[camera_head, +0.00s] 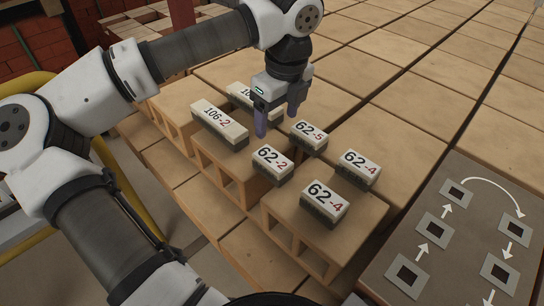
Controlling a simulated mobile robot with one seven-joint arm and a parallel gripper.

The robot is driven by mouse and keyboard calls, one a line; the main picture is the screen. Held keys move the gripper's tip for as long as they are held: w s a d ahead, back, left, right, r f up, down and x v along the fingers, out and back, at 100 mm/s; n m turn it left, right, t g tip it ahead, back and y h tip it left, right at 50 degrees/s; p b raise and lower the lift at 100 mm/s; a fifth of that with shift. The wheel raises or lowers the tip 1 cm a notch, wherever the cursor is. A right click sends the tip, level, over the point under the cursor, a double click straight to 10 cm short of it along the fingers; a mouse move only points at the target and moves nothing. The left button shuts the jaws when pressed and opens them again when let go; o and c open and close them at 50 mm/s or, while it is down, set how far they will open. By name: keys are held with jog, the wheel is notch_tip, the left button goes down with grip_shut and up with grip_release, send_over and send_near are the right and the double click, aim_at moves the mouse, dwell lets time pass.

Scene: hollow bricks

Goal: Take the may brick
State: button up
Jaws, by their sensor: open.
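Several small labelled blocks with white tops and dark sides lie on tan hollow bricks; no readable label says "may". One block (219,122) reads 106-2, and another (241,93) behind it is partly hidden by my gripper. Others read 62-5 (308,134), 62-2 (272,161), 62-4 (358,167) and, nearest, 62-4 (324,200). My gripper (277,120) points down, open, with nothing visible between its fingers. In the picture it is right of the 106-2 block and above 62-2; its exact height is unclear.
Tan hollow bricks (345,230) form a stepped stack under the blocks. A grey board (455,215) with square sockets and white arrows lies at right. Rows of tan bricks (420,105) extend behind. A yellow rail (30,82) is at left.

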jog(key=p, duration=0.1)
send_over(273, 158)
jog(key=f, duration=0.7)
jog(key=shift+w+d+f, duration=0.1)
jog(key=shift+d+f, duration=0.1)
jog(key=f+p, duration=0.2)
jog(key=f, duration=0.2)
jog(key=shift+a+f+p, duration=0.25)
jog(key=shift+f+p, duration=0.1)
jog(key=shift+p, duration=0.05)
jog(key=shift+f, duration=0.25)
jog(key=shift+f+b, duration=0.25)
jog(key=shift+b, duration=0.55)
jog(key=c, duration=1.2)
jog(key=shift+c, duration=0.7)
jog(key=shift+r+p, duration=0.15)
jog(key=shift+p, duration=0.15)
